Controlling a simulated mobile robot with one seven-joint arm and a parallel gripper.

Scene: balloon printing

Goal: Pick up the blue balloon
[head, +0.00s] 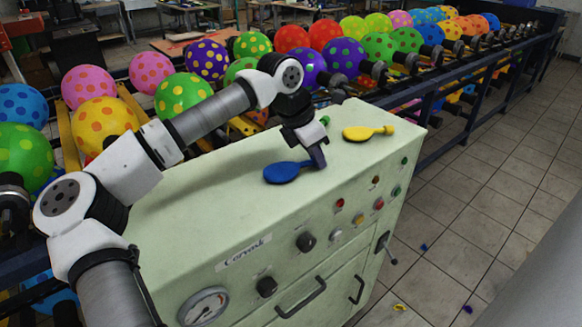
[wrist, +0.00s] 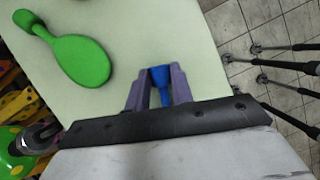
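The blue balloon (head: 286,172) is uninflated and lies on the pale green top of the machine, near its front edge, with its round body to the left. My gripper (head: 319,164) is low over the top at the balloon's right end. In the wrist view, the purple fingers of my gripper (wrist: 160,76) are close together on both sides of the blue balloon's mouth end (wrist: 160,74), with no gap visible. They look shut on it. The rest of the balloon is hidden behind the gripper body in that view. It does not look lifted.
A yellow balloon (head: 365,132) lies to the right on the machine top (head: 215,185). A green balloon (wrist: 84,60) lies at left in the wrist view and is mostly hidden in the head view. Inflated dotted balloons on racks stand behind.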

